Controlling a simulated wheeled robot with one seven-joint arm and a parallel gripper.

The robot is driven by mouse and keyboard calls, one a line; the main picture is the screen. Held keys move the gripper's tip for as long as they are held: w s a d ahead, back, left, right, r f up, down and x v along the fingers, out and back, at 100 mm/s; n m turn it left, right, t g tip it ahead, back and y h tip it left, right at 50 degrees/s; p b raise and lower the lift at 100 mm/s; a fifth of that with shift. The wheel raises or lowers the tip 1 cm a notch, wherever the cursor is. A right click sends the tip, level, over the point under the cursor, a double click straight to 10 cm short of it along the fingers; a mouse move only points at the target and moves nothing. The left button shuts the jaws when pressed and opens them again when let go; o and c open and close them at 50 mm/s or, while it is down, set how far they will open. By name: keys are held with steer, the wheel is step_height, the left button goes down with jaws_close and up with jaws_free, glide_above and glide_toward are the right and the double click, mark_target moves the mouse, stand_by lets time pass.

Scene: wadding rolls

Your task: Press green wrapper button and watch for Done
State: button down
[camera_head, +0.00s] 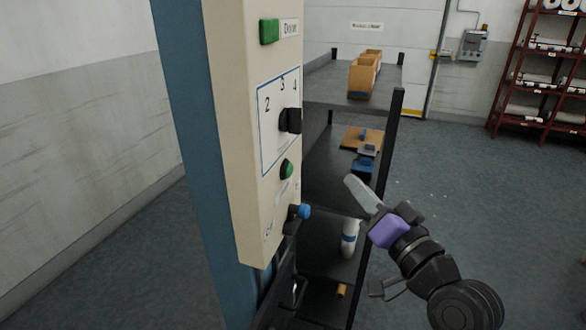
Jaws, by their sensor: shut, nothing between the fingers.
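The cream control panel (232,150) stands upright left of centre on a blue column. A round green button (286,169) sits on its face below a black knob (291,120) with a dial marked 2, 3, 4. A square green lamp (269,31) is at the top beside a label (290,28) that seems to read "Done"; I cannot tell if it is lit. A blue knob (304,211) is lower down. My gripper (357,189) is shut and empty, right of the green button and apart from it in the picture, its tip pointing up and left.
A dark shelf rack (397,130) stands behind the panel, with a cardboard box (364,75) on top and a white bottle (349,238) lower down. A red rack (508,75) with rolls is at the far right. The grey floor (460,180) between is open.

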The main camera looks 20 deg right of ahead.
mark_target(288, 170)
steer(key=w+a+p, duration=0.1)
steer(key=w+a, duration=0.4)
steer(key=a, duration=0.2)
steer(key=shift+a, duration=0.15)
stand_by(0.3)
steer(key=shift+w+a, duration=0.1)
steer(key=shift+w, duration=0.05)
stand_by(1.9)
steer(key=shift+w+a, duration=0.15)
steer(key=shift+a, duration=0.05)
